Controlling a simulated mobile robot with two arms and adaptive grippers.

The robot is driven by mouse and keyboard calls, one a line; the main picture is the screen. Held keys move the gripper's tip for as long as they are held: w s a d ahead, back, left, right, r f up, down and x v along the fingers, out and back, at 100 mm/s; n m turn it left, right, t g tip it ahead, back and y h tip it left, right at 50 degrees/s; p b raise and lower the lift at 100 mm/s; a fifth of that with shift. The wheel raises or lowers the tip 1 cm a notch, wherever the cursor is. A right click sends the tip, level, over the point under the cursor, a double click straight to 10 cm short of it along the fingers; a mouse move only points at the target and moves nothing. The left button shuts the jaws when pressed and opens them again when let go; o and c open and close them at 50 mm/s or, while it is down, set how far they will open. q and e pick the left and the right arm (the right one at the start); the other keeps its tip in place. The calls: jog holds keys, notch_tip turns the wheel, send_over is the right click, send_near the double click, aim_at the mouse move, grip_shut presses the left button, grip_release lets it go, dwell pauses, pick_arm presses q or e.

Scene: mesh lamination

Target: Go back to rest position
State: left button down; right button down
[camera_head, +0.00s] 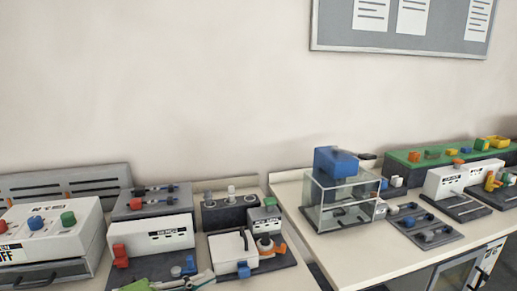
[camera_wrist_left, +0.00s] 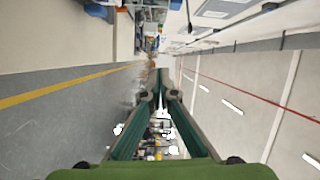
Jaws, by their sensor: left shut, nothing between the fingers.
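My left gripper (camera_wrist_left: 159,82) shows in the left wrist view as two long green fingers whose tips meet. It is shut and holds nothing. In the head view, a small green and pale shape at the bottom edge, in front of the left bench, seems to be part of it, mostly cut off by the frame. My right gripper is in neither view.
The left bench carries a white box with coloured knobs (camera_head: 42,232) and several small machines. The right bench (camera_head: 352,262) holds a clear box with a blue top (camera_head: 335,162). A notice board (camera_head: 340,35) hangs on the wall. The wrist view shows grey floor with a yellow line (camera_wrist_left: 60,88).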

pick_arm(q)
jog(key=w+a+f+n+t+y, duration=0.2)
jog(key=a+n+t+y, duration=0.45)
jog(key=n, duration=0.75)
jog(key=s+a+f+n+g+y, duration=0.4)
jog(key=s+f+n+y, duration=0.3)
jog(key=f+y, duration=0.25)
jog(key=s+d+f+n+g+h, duration=0.15)
jog(key=s+f+g, duration=0.4)
jog(key=s, duration=0.65)
jog(key=s+d+f+n+g, duration=0.1)
jog(key=s+f+n+g, duration=0.4)
jog(key=s, duration=0.6)
notch_tip(320, 180, down, 27)
jog(key=s+m, duration=0.2)
jog(key=m, duration=0.1)
jog(key=s+a+f+g, duration=0.1)
jog(key=s+a+f, duration=0.2)
jog(key=s+f, duration=1.3)
jog(key=shift+s+g, duration=0.3)
jog(key=shift+s, duration=0.05)
